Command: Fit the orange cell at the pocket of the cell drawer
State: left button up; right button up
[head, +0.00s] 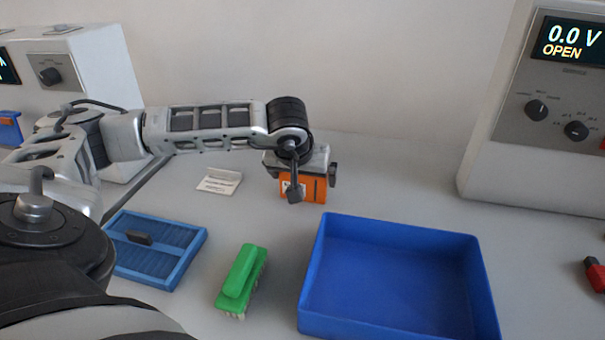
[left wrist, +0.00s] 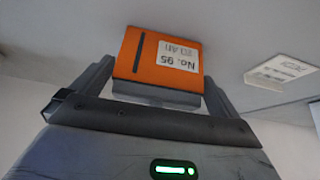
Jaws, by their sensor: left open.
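The orange cell (head: 317,188) stands on the table behind the blue bin, partly hidden by my left wrist. My left gripper (head: 302,180) is at the cell. In the left wrist view the cell (left wrist: 157,60) shows a white label, "No. 95", and sits between the two fingers of my left gripper (left wrist: 157,88). The fingers are open, one on each side of it. Whether they touch it, I cannot tell. I cannot make out the cell drawer's pocket for certain. My right gripper is in neither view.
An empty blue bin (head: 312,290) stands front right of the cell. A green brush (head: 240,278) and a blue slotted tray (head: 190,235) lie to the left. A grey instrument (head: 500,150) reading "0.0 V OPEN" stands at right.

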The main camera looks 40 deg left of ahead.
pick_arm(q)
jog(key=b+v, duration=0.1)
jog(key=v, duration=1.1)
